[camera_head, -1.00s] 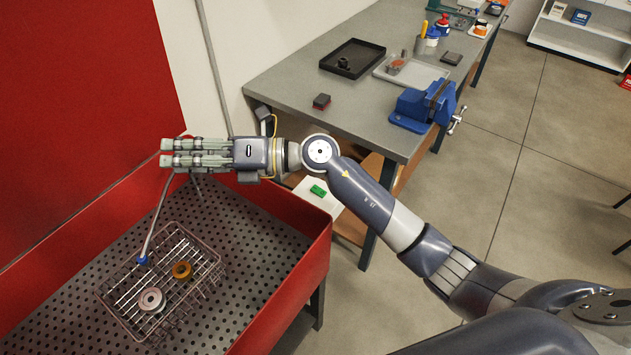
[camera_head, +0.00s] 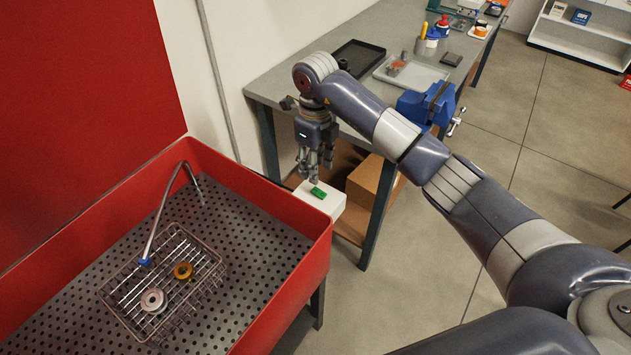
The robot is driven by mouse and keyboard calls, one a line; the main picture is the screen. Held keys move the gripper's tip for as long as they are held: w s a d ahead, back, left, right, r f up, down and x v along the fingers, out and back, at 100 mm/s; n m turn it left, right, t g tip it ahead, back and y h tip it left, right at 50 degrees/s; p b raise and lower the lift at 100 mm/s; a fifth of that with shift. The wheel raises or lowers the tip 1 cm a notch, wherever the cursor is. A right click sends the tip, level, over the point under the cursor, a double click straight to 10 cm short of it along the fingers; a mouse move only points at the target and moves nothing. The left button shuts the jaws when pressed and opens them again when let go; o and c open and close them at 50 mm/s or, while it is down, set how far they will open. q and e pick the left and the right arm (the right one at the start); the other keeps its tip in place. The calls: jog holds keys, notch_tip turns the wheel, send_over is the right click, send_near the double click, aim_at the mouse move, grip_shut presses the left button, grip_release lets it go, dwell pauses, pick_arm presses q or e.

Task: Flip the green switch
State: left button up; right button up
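The green switch (camera_head: 318,192) sits on top of a white box (camera_head: 331,206) between the red basin and the workbench. My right gripper (camera_head: 314,176) points down just above the switch, with its fingertips close to it. I cannot tell whether the fingertips touch the switch. The fingers look close together, but their gap is too small to judge. My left gripper is not in view.
The red basin (camera_head: 318,262) holds a wire basket (camera_head: 128,318) with two rings. The grey workbench (camera_head: 268,88) carries a blue vise (camera_head: 412,106) and trays. A cardboard box (camera_head: 368,183) stands on its lower shelf.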

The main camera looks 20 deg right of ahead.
aim_at(316, 190)
notch_tip(316, 190, down, 6)
jog(key=shift+r+p, duration=0.1)
jog(key=shift+p, duration=0.65)
jog(key=shift+f, duration=0.8)
grip_shut()
